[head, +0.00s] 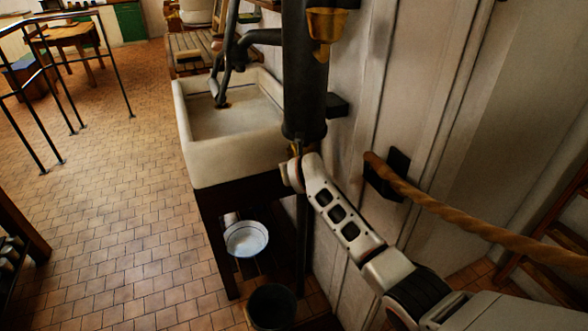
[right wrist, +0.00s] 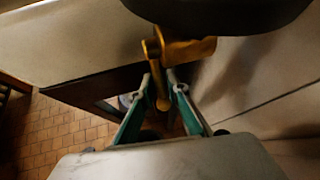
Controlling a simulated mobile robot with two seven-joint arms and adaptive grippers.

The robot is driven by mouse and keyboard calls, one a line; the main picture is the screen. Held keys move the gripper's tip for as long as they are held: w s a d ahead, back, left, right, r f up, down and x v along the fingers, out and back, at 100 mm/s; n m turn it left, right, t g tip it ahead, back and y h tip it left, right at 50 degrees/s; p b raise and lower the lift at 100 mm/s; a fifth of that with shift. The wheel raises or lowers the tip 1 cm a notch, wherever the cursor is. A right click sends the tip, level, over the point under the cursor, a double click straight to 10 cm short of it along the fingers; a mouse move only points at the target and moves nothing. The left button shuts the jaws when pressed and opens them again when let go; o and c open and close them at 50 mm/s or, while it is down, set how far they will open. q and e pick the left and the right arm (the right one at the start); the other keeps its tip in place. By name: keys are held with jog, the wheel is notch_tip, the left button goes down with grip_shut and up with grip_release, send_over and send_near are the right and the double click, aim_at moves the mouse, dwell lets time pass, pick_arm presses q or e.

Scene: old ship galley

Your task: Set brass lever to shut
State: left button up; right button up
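The brass lever (right wrist: 163,88) hangs down from a brass fitting (right wrist: 188,50) under a dark round body in the right wrist view. Its rounded end lies between the two teal fingers of my right gripper (right wrist: 162,80). The fingers stand apart on either side of the lever, and I cannot tell whether either touches it. In the head view my right gripper (head: 292,174) is at the foot of the thick black pipe (head: 304,90), with the lever mostly hidden there. My left gripper is not in view.
A white sink (head: 232,160) stands left of the pipe, with a white basin (head: 246,239) and a dark bucket (head: 272,306) below. A thick rope (head: 450,212) runs along the panelled wall at right.

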jog(key=v, duration=1.2)
jog(key=shift+f, duration=0.1)
